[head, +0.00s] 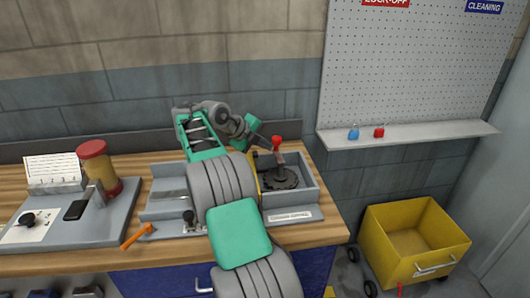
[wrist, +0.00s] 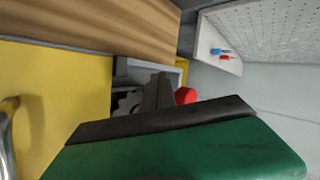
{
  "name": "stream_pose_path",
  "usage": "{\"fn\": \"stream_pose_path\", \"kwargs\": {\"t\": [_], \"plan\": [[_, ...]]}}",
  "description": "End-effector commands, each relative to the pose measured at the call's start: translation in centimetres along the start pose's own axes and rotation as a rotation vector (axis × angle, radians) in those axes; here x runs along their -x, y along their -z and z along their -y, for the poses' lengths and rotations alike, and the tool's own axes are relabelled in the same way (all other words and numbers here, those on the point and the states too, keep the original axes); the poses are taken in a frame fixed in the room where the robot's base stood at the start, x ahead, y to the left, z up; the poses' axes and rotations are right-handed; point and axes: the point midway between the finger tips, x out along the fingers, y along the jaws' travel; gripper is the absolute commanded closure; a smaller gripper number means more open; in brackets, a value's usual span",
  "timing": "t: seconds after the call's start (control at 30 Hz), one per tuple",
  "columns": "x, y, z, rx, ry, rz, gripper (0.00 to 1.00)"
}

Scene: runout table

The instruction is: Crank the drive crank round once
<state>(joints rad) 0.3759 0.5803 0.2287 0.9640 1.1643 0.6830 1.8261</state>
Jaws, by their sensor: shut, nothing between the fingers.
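The drive crank (head: 280,180) stands in the right part of a grey tray, with a dark round toothed base and a red knob (head: 276,139) on top. The red knob also shows in the wrist view (wrist: 186,96), just right of my dark fingers. My gripper (head: 268,147) is shut and empty, reaching in from the left close beside the crank's upper part. I cannot tell whether it touches the crank. The wrist view shows part of the toothed base (wrist: 128,103) behind the fingers; the rest is hidden.
My arm covers the middle of the grey tray (head: 310,192). A yellow panel (head: 257,172) stands left of the crank. An orange-handled tool (head: 137,236) and a red-lidded jar (head: 95,168) are to the left. A yellow bin (head: 412,235) stands on the floor at right.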

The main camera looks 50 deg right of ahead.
Motion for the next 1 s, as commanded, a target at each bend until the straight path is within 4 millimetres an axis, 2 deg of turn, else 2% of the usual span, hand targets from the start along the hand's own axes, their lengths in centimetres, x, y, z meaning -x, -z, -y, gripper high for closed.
{"fn": "stream_pose_path", "kwargs": {"t": [0.33, 1.0], "plan": [[-2.1, 0.7, 1.6, -0.002, -0.001, -0.003, 1.0], [-2.5, 1.0, 2.3, 0.003, 0.0, 0.003, 1.0]]}}
